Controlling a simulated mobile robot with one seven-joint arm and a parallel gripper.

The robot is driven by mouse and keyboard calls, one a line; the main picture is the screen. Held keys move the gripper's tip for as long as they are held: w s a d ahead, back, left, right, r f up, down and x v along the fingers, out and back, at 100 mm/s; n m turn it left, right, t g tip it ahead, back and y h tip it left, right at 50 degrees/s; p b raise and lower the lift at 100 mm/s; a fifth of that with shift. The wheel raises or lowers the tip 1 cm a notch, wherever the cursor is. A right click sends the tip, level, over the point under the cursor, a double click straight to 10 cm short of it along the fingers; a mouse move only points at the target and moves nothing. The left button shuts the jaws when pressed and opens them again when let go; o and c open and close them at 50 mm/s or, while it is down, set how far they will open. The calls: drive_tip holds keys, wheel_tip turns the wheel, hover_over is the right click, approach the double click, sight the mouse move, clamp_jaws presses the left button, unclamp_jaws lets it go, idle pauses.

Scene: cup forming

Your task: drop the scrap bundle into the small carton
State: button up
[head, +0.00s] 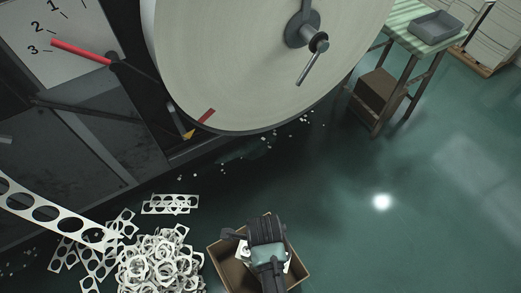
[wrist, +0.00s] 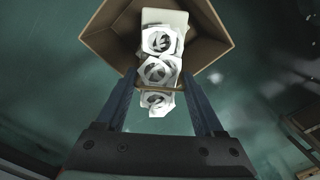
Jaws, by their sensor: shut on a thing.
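The small carton (head: 222,264) is an open brown box on the floor at the bottom middle of the head view. It also shows at the top of the wrist view (wrist: 218,42). My gripper (head: 265,232) is over the carton's opening. In the wrist view my gripper (wrist: 160,82) is shut on the scrap bundle (wrist: 159,70), a stack of white pieces with round holes. The bundle overlaps the carton's opening and near rim there. In the head view my gripper hides most of the bundle. The height of the bundle above the carton's bottom is hard to tell.
A heap of white scrap (head: 160,262) lies on the floor left of the carton. A punched strip (head: 55,215) hangs at the left. A large round machine part (head: 250,70) stands behind. A table with a grey tray (head: 434,27) is at top right. The floor at right is clear.

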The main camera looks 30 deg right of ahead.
drive_tip(key=shift+f+b, duration=2.8)
drive_tip(key=shift+b, duration=0.15)
drive_tip(key=shift+r, duration=0.1)
drive_tip(key=o, duration=1.5)
wheel_tip(320, 180, up, 13)
drive_tip(key=p, duration=0.7)
drive_tip(key=shift+p, duration=0.3)
